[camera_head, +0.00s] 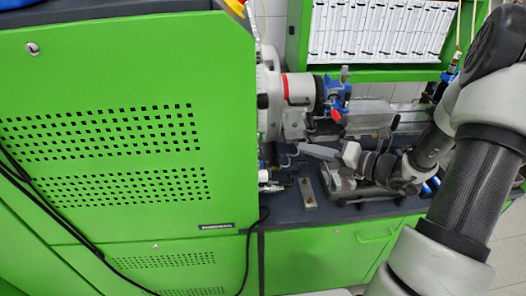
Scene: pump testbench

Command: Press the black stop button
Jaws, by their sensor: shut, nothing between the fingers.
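I cannot make out the black stop button for certain. A small pale box (307,193) with tiny dark spots lies on the dark bench top; the spots are too small to identify. My gripper (308,150) is shut and empty. It points left over the bench, in front of the pump mount and above and behind the pale box in the picture. It appears apart from the box, but I cannot tell its height above the bench. My wrist and forearm hide part of the bench to the right.
A large green cabinet (120,60) with vent holes fills the left side. A blue clamp (338,95) and grey machine parts stand behind my gripper. A green-framed panel of tubes (380,30) is at the back. A black cable (250,240) hangs beside the cabinet.

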